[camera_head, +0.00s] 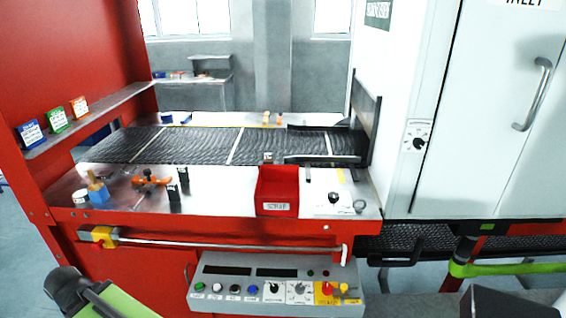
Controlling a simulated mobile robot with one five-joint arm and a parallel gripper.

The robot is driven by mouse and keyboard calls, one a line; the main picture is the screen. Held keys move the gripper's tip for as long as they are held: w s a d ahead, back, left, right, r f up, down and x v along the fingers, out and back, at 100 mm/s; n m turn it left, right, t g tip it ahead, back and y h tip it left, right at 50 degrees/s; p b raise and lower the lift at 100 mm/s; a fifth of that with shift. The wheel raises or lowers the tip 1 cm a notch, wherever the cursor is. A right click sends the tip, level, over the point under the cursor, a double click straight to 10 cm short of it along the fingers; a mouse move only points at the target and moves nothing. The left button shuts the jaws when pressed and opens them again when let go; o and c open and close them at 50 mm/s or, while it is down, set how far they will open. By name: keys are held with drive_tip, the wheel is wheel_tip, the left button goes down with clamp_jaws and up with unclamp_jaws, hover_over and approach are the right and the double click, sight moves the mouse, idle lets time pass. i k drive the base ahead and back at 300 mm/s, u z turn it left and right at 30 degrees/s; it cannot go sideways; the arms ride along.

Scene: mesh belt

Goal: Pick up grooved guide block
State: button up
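I cannot single out the grooved guide block with certainty. Two small dark upright blocks, a nearer one (174,191) and a farther one (184,175), stand close together on the metal ledge (225,196) in front of the belt. Any groove in them is too small to tell. A small grey block (268,157) sits at the belt's near edge behind the red bin. I see no gripper fingers in this view, so nothing shows near these blocks.
The red scrap bin (278,191) stands right of the dark blocks. An orange tool (150,181) and a blue holder (98,192) lie left. A front rail (220,244) runs above the control panel (275,287). The mesh belt (195,146) lies behind.

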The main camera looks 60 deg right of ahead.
sight(268, 158)
drive_tip(key=z, duration=0.05)
drive_tip(key=i, duration=0.85)
drive_tip(key=u, duration=0.05)
